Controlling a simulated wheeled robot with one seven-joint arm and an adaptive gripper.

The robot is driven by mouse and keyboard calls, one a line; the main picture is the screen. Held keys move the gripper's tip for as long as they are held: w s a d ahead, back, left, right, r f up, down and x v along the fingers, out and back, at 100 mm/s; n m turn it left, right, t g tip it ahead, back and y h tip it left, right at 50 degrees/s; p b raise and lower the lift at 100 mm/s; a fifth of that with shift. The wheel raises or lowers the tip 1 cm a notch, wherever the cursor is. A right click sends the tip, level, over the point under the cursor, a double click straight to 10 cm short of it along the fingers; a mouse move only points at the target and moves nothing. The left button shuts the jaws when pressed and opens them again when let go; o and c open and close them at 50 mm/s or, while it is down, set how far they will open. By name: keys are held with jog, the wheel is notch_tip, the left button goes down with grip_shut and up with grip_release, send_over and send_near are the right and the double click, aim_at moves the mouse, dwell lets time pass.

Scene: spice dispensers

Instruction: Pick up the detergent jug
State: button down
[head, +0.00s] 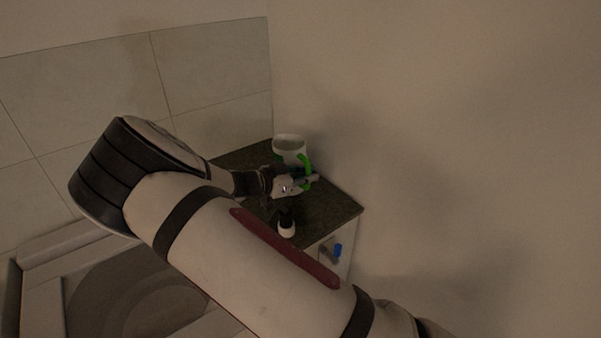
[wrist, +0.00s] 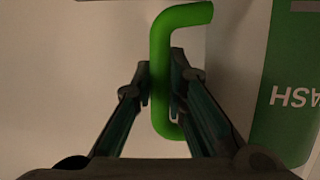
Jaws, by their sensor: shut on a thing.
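The detergent jug (head: 289,147) is white with a green handle and stands at the back of the dark counter, near the wall corner. In the wrist view its green handle (wrist: 172,60) runs between the two fingers of my gripper (wrist: 160,85). The fingers are shut on the handle, one on each side. A green label (wrist: 285,125) with upside-down white letters shows on the jug at right. In the head view my gripper (head: 308,179) is at the handle, in front of the jug. My arm hides part of the counter. I cannot tell whether the jug's base touches it.
A small white bottle with a dark top (head: 287,224) stands on the dark counter (head: 335,205) nearer the front. A tiled wall (head: 215,75) is behind, and a plain wall (head: 440,130) is at right.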

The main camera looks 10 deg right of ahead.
jog(key=shift+r, duration=0.25)
